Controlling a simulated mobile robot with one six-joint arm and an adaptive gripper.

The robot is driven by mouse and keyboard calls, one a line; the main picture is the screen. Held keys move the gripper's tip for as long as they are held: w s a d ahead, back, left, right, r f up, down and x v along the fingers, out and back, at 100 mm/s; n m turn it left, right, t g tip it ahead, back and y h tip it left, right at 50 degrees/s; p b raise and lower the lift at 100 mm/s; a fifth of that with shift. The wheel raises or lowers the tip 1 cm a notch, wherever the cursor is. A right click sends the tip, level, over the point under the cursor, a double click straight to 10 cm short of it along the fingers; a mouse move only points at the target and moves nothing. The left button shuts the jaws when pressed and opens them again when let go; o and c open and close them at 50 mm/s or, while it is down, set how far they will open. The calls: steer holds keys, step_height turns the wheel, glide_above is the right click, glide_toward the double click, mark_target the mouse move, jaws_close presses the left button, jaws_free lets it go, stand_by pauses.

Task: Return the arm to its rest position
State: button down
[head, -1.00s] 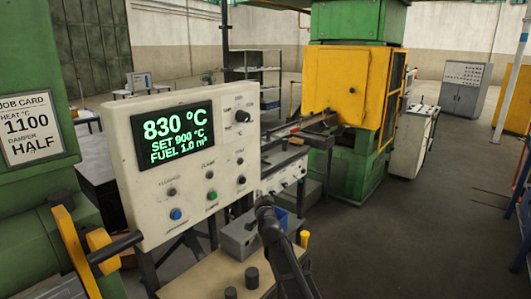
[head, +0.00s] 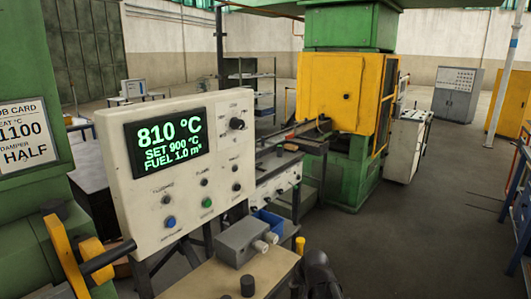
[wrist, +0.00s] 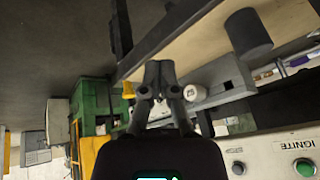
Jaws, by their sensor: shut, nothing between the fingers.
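My gripper (wrist: 159,74) shows in the middle of the wrist view, its two dark fingers shut together with nothing between them. In that view it points past the workbench edge and a grey box, apart from the panel at the lower right. In the head view a dark part of my arm (head: 319,272) stands at the bottom, right of the small workbench. I cannot make out the fingertips there. The white control panel (head: 150,218) stands at the left, its display (head: 170,142) reading 810 °C, SET 900 °C and FUEL 1.0.
A small workbench (head: 205,280) carries a grey box (head: 240,243) and a dark cylinder (head: 247,286). A yellow lever (head: 66,246) juts out at lower left, near a job card (head: 27,132). A green and yellow machine (head: 340,88) stands behind. The floor at right is clear.

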steer(key=s+d+f+g+h, duration=0.2)
steer(key=s+d+g, duration=0.3)
steer(key=s, duration=0.7)
steer(key=d, duration=0.2)
steer(key=shift+s+d+m+h, duration=0.3)
steer(key=shift+s+d+m, duration=0.1)
steer(key=shift+a+f, duration=0.1)
